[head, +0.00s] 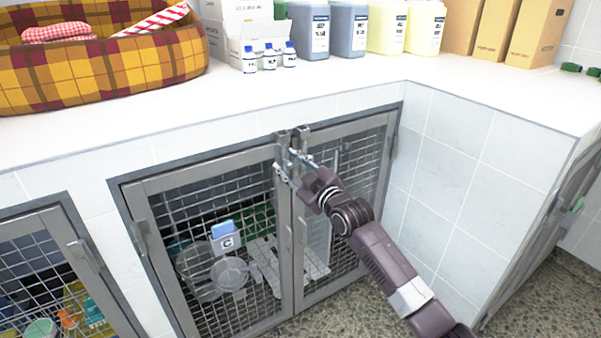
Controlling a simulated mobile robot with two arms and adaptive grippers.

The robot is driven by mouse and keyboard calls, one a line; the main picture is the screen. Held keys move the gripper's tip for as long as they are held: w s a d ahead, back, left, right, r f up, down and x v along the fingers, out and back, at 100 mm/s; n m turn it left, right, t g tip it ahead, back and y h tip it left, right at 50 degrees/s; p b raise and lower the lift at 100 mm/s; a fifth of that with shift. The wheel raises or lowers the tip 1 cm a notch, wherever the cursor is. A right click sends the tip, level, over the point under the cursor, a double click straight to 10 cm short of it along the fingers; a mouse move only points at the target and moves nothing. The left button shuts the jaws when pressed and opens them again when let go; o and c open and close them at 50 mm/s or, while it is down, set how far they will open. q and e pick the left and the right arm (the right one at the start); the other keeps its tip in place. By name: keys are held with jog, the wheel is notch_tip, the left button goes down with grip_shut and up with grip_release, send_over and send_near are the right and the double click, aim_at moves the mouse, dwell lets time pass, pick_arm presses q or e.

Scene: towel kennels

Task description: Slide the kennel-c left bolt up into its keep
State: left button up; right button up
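Kennel C is the middle cage, with a grey frame, two mesh door leaves and a tag (227,243) marked C on its left leaf (215,235). The left bolt (282,143) is at the top of the left leaf, where the two leaves meet under the frame. It is small and partly hidden, so I cannot tell whether it sits in its keep. My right gripper (287,161) is just below and in front of the bolts, its fingers spread apart. I cannot tell whether they touch the bolt. My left gripper is not in view.
A white counter (400,92) overhangs the cages, carrying a plaid pet bed (100,70), bottles (270,58), jugs (347,28) and boxes (495,30). A tiled wall (440,180) stands close at the right. Another cage (50,270) is at the left.

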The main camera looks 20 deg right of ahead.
jog(key=s+d, duration=0.2)
jog(key=s, duration=0.9)
